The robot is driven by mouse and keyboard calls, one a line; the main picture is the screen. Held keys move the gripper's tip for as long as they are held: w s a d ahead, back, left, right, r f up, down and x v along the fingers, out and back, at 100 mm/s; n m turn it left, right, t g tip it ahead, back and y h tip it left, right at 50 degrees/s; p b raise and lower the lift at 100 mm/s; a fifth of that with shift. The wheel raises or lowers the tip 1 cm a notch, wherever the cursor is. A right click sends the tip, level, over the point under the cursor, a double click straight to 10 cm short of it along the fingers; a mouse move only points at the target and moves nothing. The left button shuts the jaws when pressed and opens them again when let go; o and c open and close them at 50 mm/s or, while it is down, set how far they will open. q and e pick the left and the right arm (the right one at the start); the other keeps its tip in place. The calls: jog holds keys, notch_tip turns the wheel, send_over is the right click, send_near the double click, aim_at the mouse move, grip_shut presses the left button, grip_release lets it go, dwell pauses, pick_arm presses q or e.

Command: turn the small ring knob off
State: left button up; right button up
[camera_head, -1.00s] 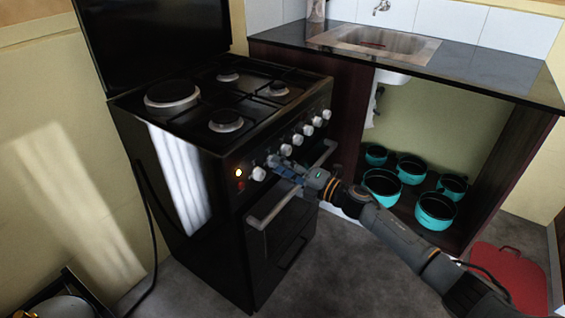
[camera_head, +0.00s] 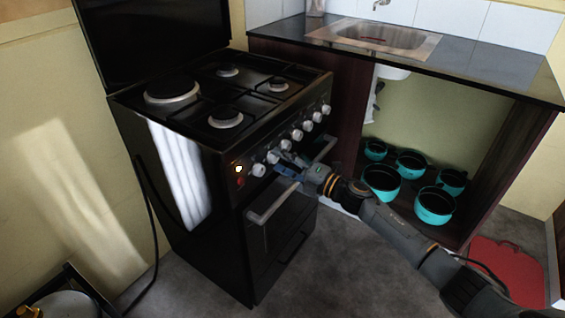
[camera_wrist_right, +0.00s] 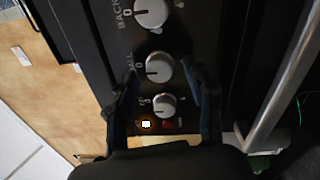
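The black stove (camera_head: 222,200) has a row of white knobs along its front panel. My right gripper (camera_head: 279,162) is at the panel's left end, beside the second knob from the left (camera_head: 272,157). In the right wrist view, my right gripper's dark fingers (camera_wrist_right: 161,80) are open, one on each side of that knob (camera_wrist_right: 159,67). Its dark line points left toward a "0". Its label is partly hidden, so I cannot tell whether it is the small ring knob. The end knob (camera_wrist_right: 164,104) sits below it. My left gripper is not in view.
A lit indicator (camera_head: 239,168) and a red switch (camera_head: 240,182) are at the panel's left end. The oven handle (camera_head: 275,205) runs just below my right gripper. A sink counter (camera_head: 480,70) with teal pots (camera_head: 381,182) underneath stands to the right.

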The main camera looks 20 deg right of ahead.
jog(key=shift+s, duration=0.1)
jog(key=shift+s+d+f, duration=0.1)
jog(key=shift+s+d, duration=0.1)
jog(key=v, duration=1.1)
jog(key=shift+s+d, duration=0.1)
jog(key=shift+s, duration=0.05)
